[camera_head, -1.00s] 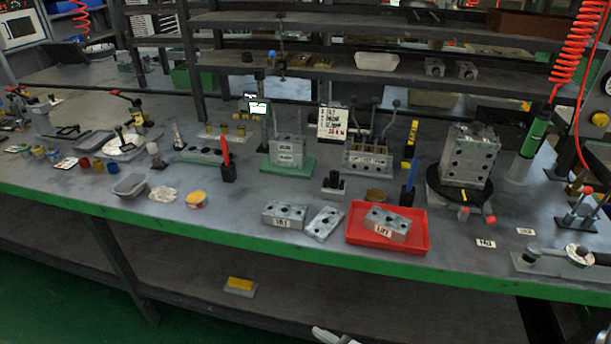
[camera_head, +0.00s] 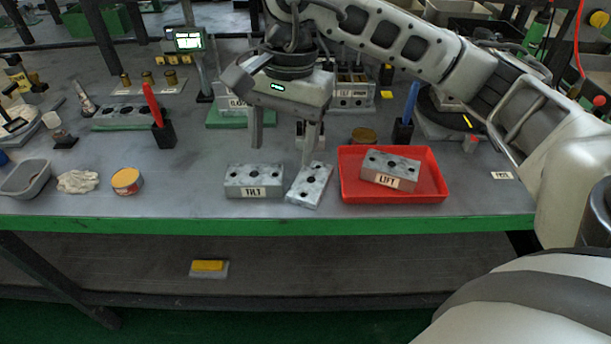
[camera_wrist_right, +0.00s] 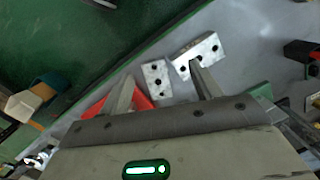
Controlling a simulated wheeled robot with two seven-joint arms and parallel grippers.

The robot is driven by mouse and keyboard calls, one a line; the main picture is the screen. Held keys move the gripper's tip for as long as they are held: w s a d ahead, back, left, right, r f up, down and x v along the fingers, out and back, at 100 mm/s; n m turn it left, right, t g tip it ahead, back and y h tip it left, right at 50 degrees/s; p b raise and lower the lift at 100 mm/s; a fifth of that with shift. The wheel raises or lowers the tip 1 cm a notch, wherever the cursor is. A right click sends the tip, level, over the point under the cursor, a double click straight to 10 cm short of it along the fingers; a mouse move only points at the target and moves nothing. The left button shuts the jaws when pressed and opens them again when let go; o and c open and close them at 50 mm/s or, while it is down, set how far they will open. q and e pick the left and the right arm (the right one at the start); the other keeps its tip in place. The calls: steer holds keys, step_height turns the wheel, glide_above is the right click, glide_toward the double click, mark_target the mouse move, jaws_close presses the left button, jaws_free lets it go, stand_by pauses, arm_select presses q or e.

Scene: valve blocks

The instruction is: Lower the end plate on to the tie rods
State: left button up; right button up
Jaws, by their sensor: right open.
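The plain grey plate with dark holes, which I take for the end plate (camera_head: 310,185), lies flat on the bench between the block marked TILT (camera_head: 254,181) and the red tray (camera_head: 349,187). My right gripper (camera_head: 283,154) is open and empty above and behind it, fingers pointing down. In the right wrist view the plate (camera_wrist_right: 157,80) shows between the fingertips (camera_wrist_right: 161,72), beyond them. I cannot make out the tie rods. My left gripper is out of view.
A block marked LIFT (camera_head: 390,168) sits in the red tray. The green front edge (camera_head: 290,222) is close.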

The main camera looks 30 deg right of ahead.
steer(key=w+d+r+t+h, duration=0.1)
steer(key=w+d+r+h, duration=0.1)
steer(key=d, duration=0.3)
steer(key=b, duration=0.2)
glide_above(311, 179)
steer(key=shift+h, duration=0.3)
steer(key=f, duration=1)
steer(key=shift+s+a+f, duration=0.1)
steer(key=shift+s+a, duration=0.05)
steer(key=shift+a, duration=0.05)
steer(key=shift+d+f+p, duration=0.1)
steer(key=shift+f+p, duration=0.2)
steer(key=shift+f, duration=2.35)
steer(key=c, duration=0.9)
steer(key=shift+r, duration=0.1)
steer(key=shift+c, duration=0.2)
